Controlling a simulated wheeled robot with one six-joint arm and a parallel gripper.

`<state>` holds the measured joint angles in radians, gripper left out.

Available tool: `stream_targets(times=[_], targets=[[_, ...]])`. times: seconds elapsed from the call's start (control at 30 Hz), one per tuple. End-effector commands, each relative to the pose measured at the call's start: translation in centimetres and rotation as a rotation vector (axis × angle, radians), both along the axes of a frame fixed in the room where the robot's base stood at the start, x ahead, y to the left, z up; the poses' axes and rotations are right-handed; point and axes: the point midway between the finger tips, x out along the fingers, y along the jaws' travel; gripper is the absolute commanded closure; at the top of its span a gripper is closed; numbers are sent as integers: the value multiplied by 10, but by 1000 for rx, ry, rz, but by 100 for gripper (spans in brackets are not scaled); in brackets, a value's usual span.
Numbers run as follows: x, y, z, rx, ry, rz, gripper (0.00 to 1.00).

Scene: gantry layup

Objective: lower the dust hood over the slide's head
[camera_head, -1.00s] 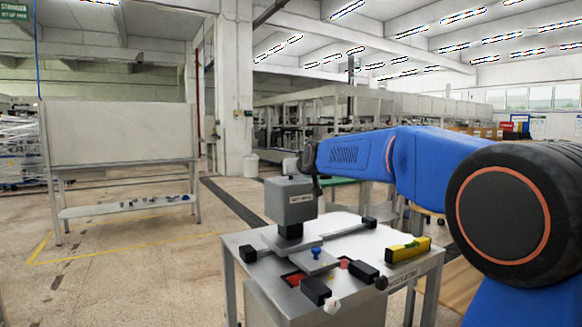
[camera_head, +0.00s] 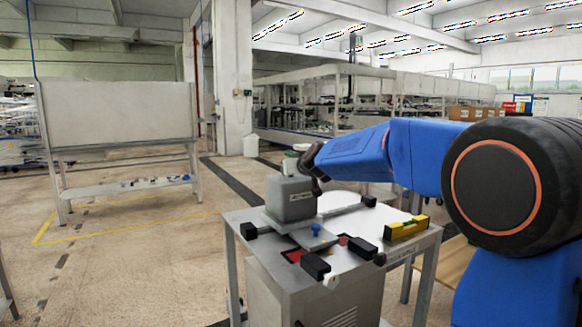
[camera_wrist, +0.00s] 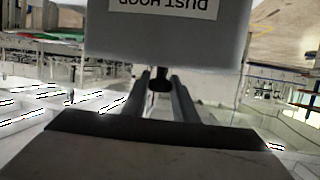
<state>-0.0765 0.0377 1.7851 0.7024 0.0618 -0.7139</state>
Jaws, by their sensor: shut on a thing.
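The dust hood (camera_head: 290,201) is a grey box over the slide on the metal cart, in the middle of the head view. It hides the slide's head, and its lower edge is close to the slide's plate (camera_head: 311,238); I cannot tell whether it touches. In the wrist view the hood (camera_wrist: 165,45) fills the top middle, with its "DUST HOOD" label upside down. My gripper (camera_wrist: 160,88) is shut on a small dark knob at the hood's side. In the head view my gripper (camera_head: 304,166) is at the hood's upper right and partly hidden.
A rack with a white panel (camera_head: 118,115) stands at the left. The floor between is open.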

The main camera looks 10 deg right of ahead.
Motion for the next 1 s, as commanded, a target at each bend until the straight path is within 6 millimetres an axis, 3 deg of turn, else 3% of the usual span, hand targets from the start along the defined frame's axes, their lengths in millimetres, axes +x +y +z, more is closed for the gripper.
stream_targets(times=[0.37,0.4,0.47,0.83,1.0], targets=[[0,0,-2,0,-1,-1,100],[0,0,-1,0,-1,-1,67],[0,0,-2,0,0,-1,53],[-3,-1,-1,-1,0,-1,53],[-19,-2,5,0,-1,-1,53]])
